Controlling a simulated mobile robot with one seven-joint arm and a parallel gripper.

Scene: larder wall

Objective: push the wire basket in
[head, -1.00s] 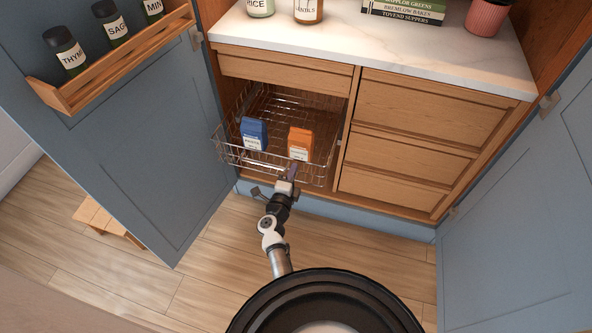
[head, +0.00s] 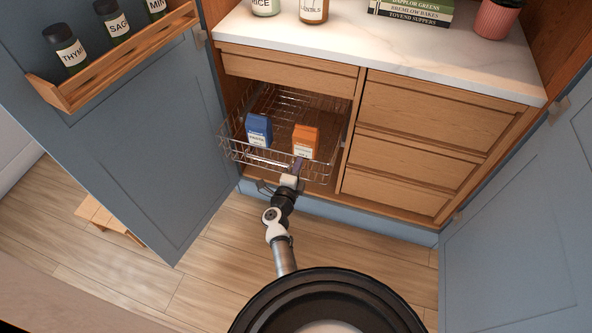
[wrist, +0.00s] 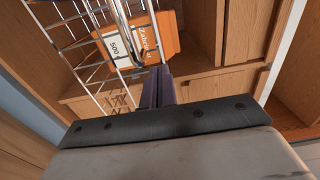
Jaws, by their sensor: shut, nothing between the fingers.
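The wire basket (head: 238,152) sits partly out of the lower left opening of the cabinet, below a wooden drawer front. It holds a blue box (head: 259,131) on the left and an orange box (head: 305,141) on the right. My gripper (head: 298,166) is shut and empty at the basket's front, right of its middle, below the orange box. In the wrist view, the shut fingers (wrist: 158,86) reach up to the basket's front wires, with the orange box (wrist: 150,37) behind them. I cannot tell for certain whether the fingertips touch the wire.
A blue door (head: 140,150) with a spice rack stands open at left, another blue door (head: 515,220) at right. Closed wooden drawers (head: 430,112) lie right of the basket. A small wooden stool (head: 105,222) stands on the floor at left.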

